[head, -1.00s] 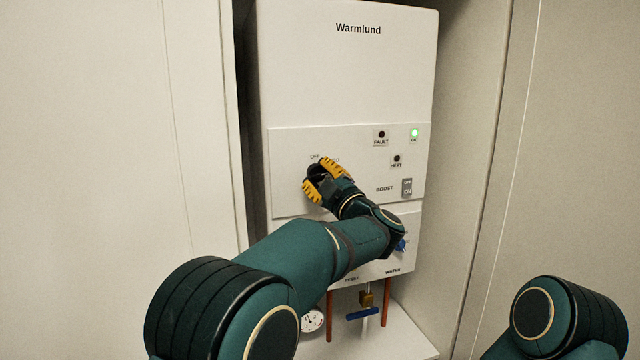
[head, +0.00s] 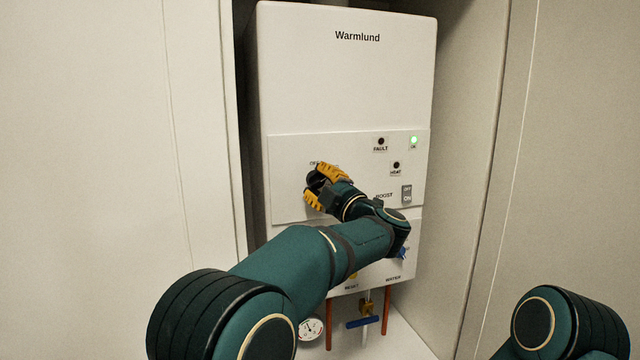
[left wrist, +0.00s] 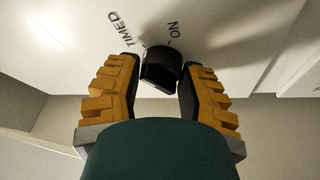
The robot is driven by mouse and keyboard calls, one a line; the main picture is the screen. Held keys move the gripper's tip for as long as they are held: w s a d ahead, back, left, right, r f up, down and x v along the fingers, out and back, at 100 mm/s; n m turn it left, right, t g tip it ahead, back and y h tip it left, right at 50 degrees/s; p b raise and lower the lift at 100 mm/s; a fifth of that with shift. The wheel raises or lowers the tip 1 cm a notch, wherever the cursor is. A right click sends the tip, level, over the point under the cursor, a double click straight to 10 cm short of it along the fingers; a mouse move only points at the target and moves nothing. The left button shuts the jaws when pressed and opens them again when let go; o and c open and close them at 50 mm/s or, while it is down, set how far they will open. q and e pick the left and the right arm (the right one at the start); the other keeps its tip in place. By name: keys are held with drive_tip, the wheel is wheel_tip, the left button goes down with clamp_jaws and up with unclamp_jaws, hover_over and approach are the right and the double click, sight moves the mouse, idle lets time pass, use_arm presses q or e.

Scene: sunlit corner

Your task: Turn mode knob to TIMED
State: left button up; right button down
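The black mode knob (left wrist: 160,70) sits on the white heater's front panel (head: 290,200). In the left wrist view it lies between my two finger pads, with the printed word TIMED up and to its left and ON up and to its right. Which mark it points to I cannot tell. The gripper hides most of the knob in the head view. My right gripper is out of view.
The Warmlund heater (head: 350,80) hangs in a narrow recess between pale side walls. The panel has a lit green lamp (head: 414,141) and a BOOST switch (head: 406,194). Below are copper pipes, a blue valve handle (head: 363,322) and a gauge (head: 311,327).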

use_arm(q)
drive_tip(key=o, duration=0.4)
drive_tip(key=shift+a, duration=0.15)
drive_tip(key=shift+c, duration=0.2)
drive_tip(key=v, duration=1.2)
